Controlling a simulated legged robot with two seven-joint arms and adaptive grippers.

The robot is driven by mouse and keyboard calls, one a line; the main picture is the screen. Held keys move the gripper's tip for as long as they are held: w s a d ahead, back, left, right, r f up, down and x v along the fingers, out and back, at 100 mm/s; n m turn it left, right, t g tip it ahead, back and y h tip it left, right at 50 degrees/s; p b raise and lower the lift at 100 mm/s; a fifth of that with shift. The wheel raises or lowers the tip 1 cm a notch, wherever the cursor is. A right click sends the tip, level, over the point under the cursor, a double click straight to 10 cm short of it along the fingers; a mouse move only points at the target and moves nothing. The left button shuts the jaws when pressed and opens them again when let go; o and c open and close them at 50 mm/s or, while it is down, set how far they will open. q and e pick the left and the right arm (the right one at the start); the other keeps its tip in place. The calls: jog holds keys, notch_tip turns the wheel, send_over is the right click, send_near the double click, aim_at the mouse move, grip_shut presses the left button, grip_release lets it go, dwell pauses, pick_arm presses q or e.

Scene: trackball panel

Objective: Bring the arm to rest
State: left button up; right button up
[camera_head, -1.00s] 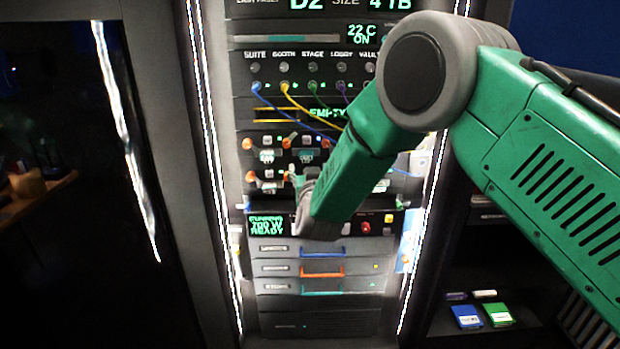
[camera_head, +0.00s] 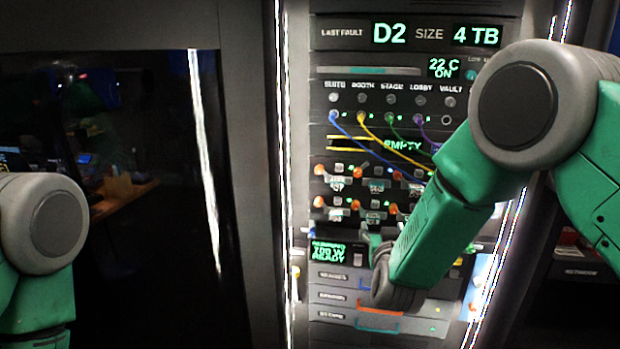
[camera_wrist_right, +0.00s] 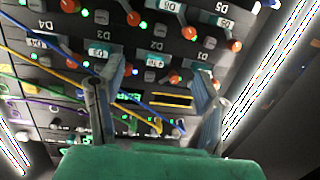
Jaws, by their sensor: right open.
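My right arm (camera_head: 455,205) is green and grey and reaches down from the right in front of the rack in the head view. Its gripper is mostly hidden behind its own wrist there, near the lower display. In the right wrist view the right gripper (camera_wrist_right: 158,95) shows two fingers spread apart, with nothing between them, facing the panel. My left arm (camera_head: 40,250) shows at the left edge of the head view; its gripper is out of the picture.
The rack holds a row of labelled ports with coloured cables (camera_head: 385,140), drive bays with orange knobs (camera_head: 345,203), a small display (camera_head: 327,253) and drawers with coloured handles (camera_head: 378,330). A dark glass door (camera_head: 130,180) stands to the left.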

jog(key=s+d+f+n+g+y, duration=0.3)
jog(key=s+f+g, duration=0.5)
jog(key=s+f, duration=1.45)
jog(key=s+d+f+g, duration=0.2)
jog(key=s+g, duration=0.2)
jog(key=s, duration=0.8)
jog(key=s+d+f+g, duration=0.1)
jog(key=s+f+g, duration=0.2)
jog(key=s, duration=0.9)
jog(key=shift+s+d+m+g, duration=0.3)
jog(key=shift+d+g, duration=0.1)
jog(key=shift+w+f, duration=0.1)
